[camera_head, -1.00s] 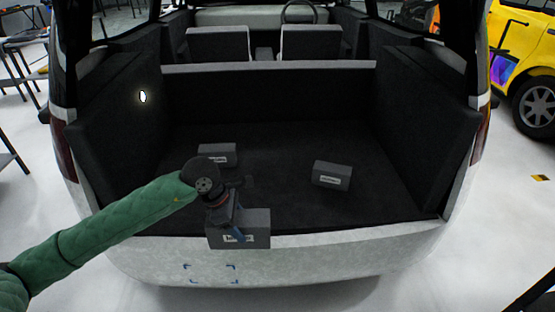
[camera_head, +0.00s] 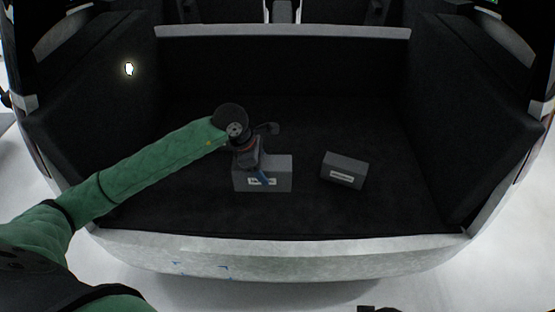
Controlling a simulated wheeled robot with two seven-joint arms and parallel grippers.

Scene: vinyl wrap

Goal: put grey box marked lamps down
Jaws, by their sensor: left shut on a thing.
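A grey box (camera_head: 280,176) with a white label is in my left gripper (camera_head: 258,172), inside the car's open boot. The label is partly covered by the gripper and too small to read. The gripper is shut on the box from above and behind its front face. I cannot tell whether the box touches the boot floor (camera_head: 300,218). My right gripper is not in view.
A second grey labelled box (camera_head: 343,170) stands on the boot floor just to the right, with a narrow gap between. The pale bumper (camera_head: 330,249) edges the boot in front. Dark side walls close it left and right. Floor toward the back right is clear.

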